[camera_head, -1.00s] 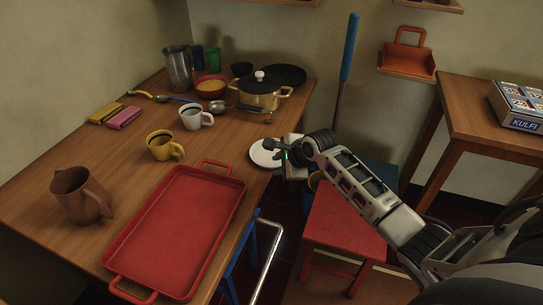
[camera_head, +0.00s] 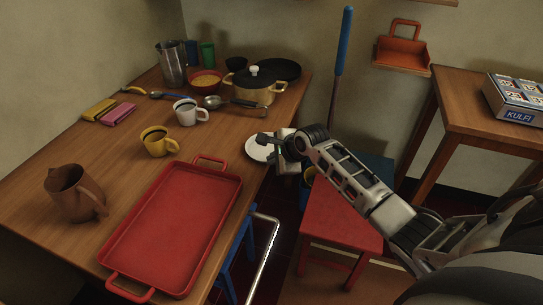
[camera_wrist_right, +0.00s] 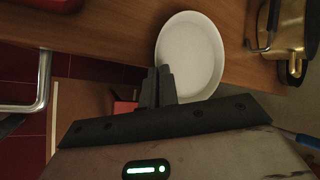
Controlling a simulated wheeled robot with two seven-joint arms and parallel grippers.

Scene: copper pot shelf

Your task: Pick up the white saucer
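The white saucer (camera_head: 257,148) is at the right edge of the wooden table, with its right side hidden by my right gripper in the head view. In the right wrist view the saucer (camera_wrist_right: 192,50) shows its inside, and its near rim reaches past the table edge. My right gripper (camera_head: 272,146) is at its right side. In the wrist view its dark fingers (camera_wrist_right: 158,86) are close together at the saucer's lower-left rim, one inside and one outside, so they look shut on the rim. The saucer's height above the table is hard to tell. My left gripper is not in view.
A red tray (camera_head: 172,225), yellow cup (camera_head: 158,143), white cup (camera_head: 188,112), brown jug (camera_head: 72,193) and golden pot (camera_head: 250,91) stand on the wooden table (camera_head: 120,175). A red stool (camera_head: 338,220) and a metal bar (camera_head: 266,255) are below the table edge.

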